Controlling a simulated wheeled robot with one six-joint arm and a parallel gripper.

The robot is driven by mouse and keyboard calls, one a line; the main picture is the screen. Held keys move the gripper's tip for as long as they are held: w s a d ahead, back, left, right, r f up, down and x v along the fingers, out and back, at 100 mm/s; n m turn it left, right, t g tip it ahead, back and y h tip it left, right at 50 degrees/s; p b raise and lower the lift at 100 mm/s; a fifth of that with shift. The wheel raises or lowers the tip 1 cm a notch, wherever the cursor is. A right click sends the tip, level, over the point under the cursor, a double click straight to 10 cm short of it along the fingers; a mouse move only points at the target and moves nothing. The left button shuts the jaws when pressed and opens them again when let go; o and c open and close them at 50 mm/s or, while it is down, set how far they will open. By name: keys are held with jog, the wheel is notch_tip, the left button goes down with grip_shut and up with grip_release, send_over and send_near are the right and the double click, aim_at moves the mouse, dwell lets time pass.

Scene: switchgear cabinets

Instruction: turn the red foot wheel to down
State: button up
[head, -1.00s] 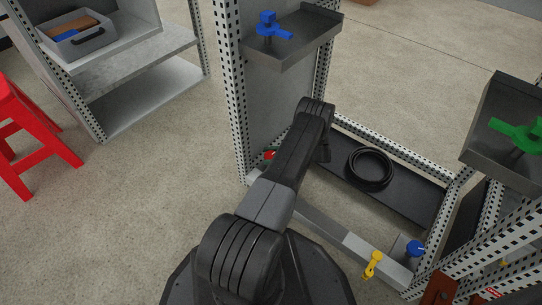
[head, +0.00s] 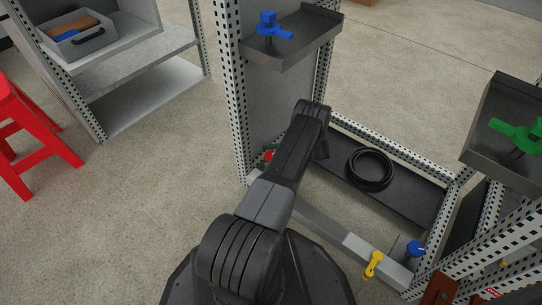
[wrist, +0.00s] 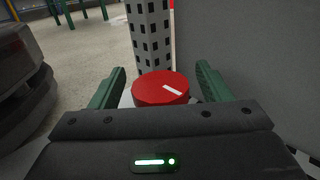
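The red foot wheel (wrist: 160,88) is a round red knob with a white mark on its top, close in front of my gripper in the wrist view. The white mark points toward the lower right there. My gripper (wrist: 160,86) is open, with one green finger on each side of the wheel; I cannot tell whether they touch it. In the head view only a small red part of the wheel (head: 268,156) shows at the foot of the perforated post, and my arm hides most of my gripper.
A perforated post (wrist: 152,35) stands right behind the wheel. In the head view a blue valve handle (head: 268,28) sits on a shelf above. A yellow lever (head: 373,265) and a blue knob (head: 415,248) are on the lower rail. A black cable coil (head: 370,169) lies inside the frame.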

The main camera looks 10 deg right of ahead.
jog(key=shift+r, duration=0.1)
notch_tip(320, 180, up, 10)
jog(key=p, duration=0.4)
jog(key=shift+f, duration=0.25)
notch_tip(320, 180, down, 10)
jog(key=b, duration=0.4)
jog(key=shift+r, duration=0.1)
jog(key=shift+t, duration=0.4)
